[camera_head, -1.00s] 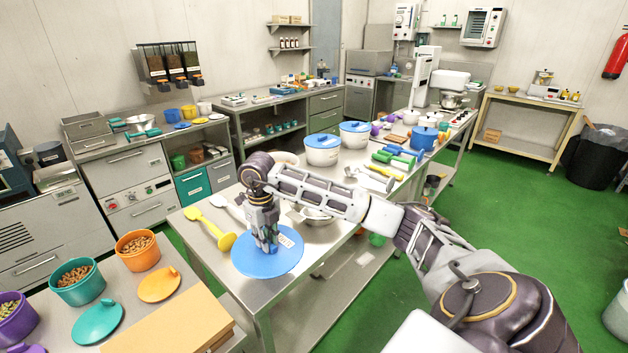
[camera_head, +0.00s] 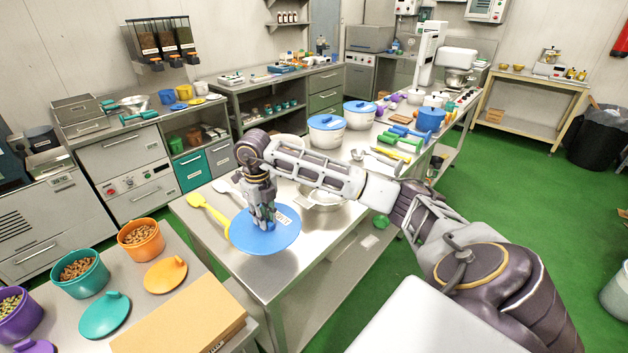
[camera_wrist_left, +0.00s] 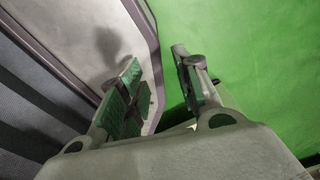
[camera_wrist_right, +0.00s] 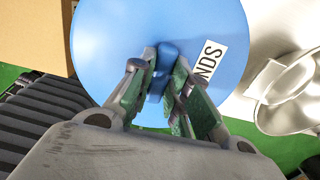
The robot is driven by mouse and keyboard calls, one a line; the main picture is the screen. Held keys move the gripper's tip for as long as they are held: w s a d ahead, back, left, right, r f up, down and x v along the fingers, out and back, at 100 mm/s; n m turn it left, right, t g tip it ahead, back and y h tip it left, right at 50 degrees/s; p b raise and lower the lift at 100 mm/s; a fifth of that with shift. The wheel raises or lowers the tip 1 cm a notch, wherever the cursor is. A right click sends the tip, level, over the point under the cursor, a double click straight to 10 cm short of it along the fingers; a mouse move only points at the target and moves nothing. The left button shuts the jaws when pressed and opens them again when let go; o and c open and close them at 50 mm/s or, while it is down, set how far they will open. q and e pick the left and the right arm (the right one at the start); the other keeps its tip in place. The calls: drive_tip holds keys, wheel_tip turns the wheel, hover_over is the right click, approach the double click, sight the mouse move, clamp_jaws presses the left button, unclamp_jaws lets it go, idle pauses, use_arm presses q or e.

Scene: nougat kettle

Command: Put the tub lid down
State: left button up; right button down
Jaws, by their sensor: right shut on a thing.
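The tub lid (camera_head: 280,240) is a round blue disc with a white label. My right gripper (camera_head: 264,224) is shut on the lid's raised blue knob, over the near left end of the steel table (camera_head: 268,286). In the right wrist view the lid (camera_wrist_right: 110,40) fills the middle, with its knob between the fingers of my right gripper (camera_wrist_right: 160,85). Part of the label is hidden by a finger. I cannot tell whether the lid touches the table. My left gripper (camera_wrist_left: 165,95) is open and empty, with green floor beyond it.
A yellow spoon (camera_head: 207,210) lies left of the lid, and a steel pan (camera_head: 318,195) lies behind it. Two white tubs with blue lids (camera_head: 326,122) stand farther back. A cardboard box (camera_head: 190,318) and orange and teal lids lie on the front left table.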

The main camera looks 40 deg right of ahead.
wheel_tip(320, 180, down, 6)
drive_tip(key=shift+r+p, duration=0.2)
drive_tip(key=shift+p, duration=0.1)
drive_tip(key=shift+f, duration=2.2)
use_arm(q)
drive_tip(key=shift+w+d+r, duration=0.15)
drive_tip(key=shift+d+r, duration=0.2)
drive_tip(key=shift+r, duration=0.25)
drive_tip(key=shift+d+f, duration=0.1)
drive_tip(key=shift+d, duration=0.05)
use_arm(e)
drive_tip(key=shift+f, duration=0.1)
drive_tip(key=c, duration=1.4)
unclamp_jaws()
use_arm(q)
drive_tip(key=shift+d, duration=0.25)
use_arm(e)
drive_tip(key=shift+o, duration=0.2)
use_arm(q)
drive_tip(key=shift+a, duration=0.2)
